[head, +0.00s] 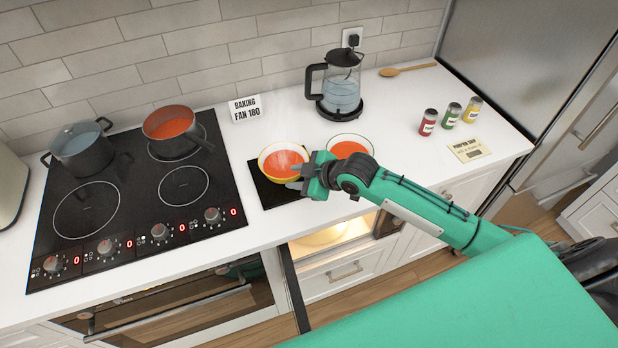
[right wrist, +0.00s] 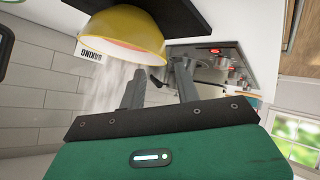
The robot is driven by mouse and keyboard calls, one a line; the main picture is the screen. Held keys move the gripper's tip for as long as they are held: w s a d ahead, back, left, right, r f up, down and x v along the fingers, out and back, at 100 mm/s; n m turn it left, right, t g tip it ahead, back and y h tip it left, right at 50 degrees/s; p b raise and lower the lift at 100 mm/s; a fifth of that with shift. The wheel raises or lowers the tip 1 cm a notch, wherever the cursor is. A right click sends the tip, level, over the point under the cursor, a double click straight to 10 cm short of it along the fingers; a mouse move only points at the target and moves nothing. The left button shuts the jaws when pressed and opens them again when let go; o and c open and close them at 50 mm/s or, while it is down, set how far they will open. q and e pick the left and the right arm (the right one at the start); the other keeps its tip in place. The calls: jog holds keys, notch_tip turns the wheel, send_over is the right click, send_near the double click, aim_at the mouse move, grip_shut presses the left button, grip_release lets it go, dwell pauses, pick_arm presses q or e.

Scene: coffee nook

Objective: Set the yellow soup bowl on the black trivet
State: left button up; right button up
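The yellow soup bowl (head: 268,172), full of orange soup and steaming, sits upright on the black trivet (head: 268,194), towards its back right part. In the right wrist view the bowl (right wrist: 122,22) appears upside down against the dark trivet (right wrist: 190,14). My right gripper (head: 294,179) is at the bowl's front right side in the head view, fingers pointing left. In the right wrist view its two fingers (right wrist: 160,88) are apart with nothing between them, and the bowl is outside them. Whether a finger touches the bowl is unclear. My left gripper is not in view.
A second soup bowl (head: 372,146) stands just right, behind my right arm. A kettle (head: 341,88) is behind. The hob (head: 120,225) with a pot (head: 80,150) and a red pan (head: 170,123) is left. A lit compartment (head: 322,240) is open below.

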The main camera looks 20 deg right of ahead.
jog(key=shift+b+v, duration=0.4)
jog(key=shift+v, duration=2)
